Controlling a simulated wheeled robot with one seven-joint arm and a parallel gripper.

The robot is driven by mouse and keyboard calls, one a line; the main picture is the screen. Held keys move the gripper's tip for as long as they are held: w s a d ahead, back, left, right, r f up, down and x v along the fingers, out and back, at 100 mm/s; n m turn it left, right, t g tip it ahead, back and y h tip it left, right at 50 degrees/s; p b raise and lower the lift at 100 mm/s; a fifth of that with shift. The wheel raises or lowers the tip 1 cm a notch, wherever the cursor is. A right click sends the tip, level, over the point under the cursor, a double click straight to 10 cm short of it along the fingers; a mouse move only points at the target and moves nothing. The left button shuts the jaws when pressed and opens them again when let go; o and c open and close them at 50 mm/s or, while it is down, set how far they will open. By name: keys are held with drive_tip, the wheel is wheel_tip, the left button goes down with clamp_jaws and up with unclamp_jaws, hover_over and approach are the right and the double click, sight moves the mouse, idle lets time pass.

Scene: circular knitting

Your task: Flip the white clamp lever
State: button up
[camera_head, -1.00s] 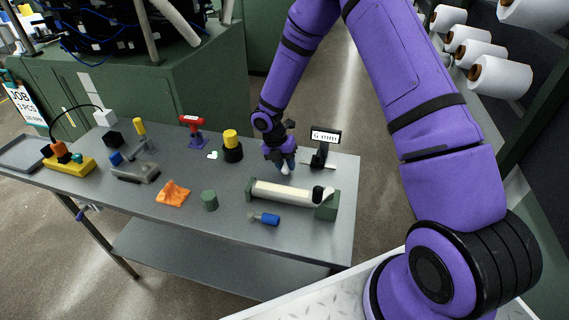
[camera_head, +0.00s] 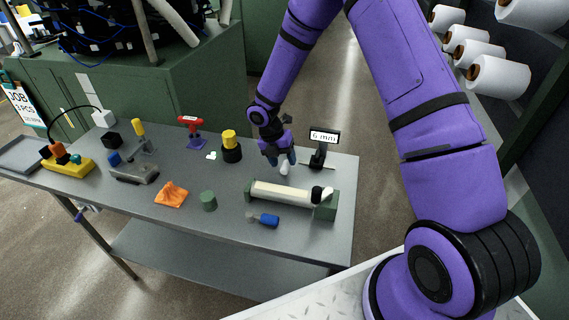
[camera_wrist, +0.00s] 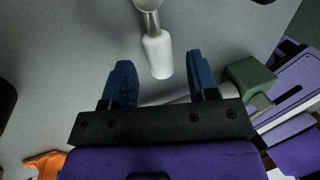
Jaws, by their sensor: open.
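The white clamp lever, a white grip (camera_wrist: 157,55) on a bright metal shaft, shows in the wrist view, pointing in between my fingertips. In the head view the white grip (camera_head: 284,169) is small and partly hidden by my fingers. My gripper (camera_head: 280,159) is low over the right part of the table. Its two blue fingers are apart, one on each side of the white grip's end, with clear gaps in the wrist view (camera_wrist: 160,66). The lever's pivot lies near the wrist view's top edge, mostly cut off.
A cream roller in a green holder (camera_head: 326,207) lies just in front of my gripper. A black stand with a "6 mm" sign (camera_head: 323,137) is close at right. A yellow-and-black cylinder (camera_head: 231,152) stands at left. A blue-handled tool (camera_head: 268,220) lies nearer the front edge.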

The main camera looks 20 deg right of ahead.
drive_tip(key=v, duration=0.8)
drive_tip(key=shift+r, duration=0.4)
drive_tip(key=shift+w+r, duration=0.1)
drive_tip(key=s+d+r+m+t, duration=0.1)
drive_tip(key=s+d+r+m, duration=0.1)
drive_tip(key=s+r+m, duration=0.45)
drive_tip(key=s+d+r+m+t, duration=0.1)
drive_tip(key=s+d+r+m, duration=0.15)
drive_tip(key=r, duration=0.65)
drive_tip(key=s+d+r+m+t, duration=0.1)
drive_tip(key=s+r+m, duration=0.35)
drive_tip(key=r, duration=0.35)
drive_tip(key=s+d+r+m+t+y, duration=0.1)
drive_tip(key=s+r+m+t, duration=0.1)
drive_tip(key=s+r+m, duration=0.2)
drive_tip(key=s+d+r+m+t+y, duration=0.1)
drive_tip(key=s+r+m, duration=0.3)
drive_tip(key=s+m, duration=0.7)
drive_tip(key=shift+s+d+r+t+y, duration=0.2)
drive_tip(key=shift+s+r+t+y, duration=0.4)
drive_tip(key=shift+s, duration=1.7)
drive_tip(key=shift+f+m, duration=0.2)
drive_tip(key=shift+m, duration=0.05)
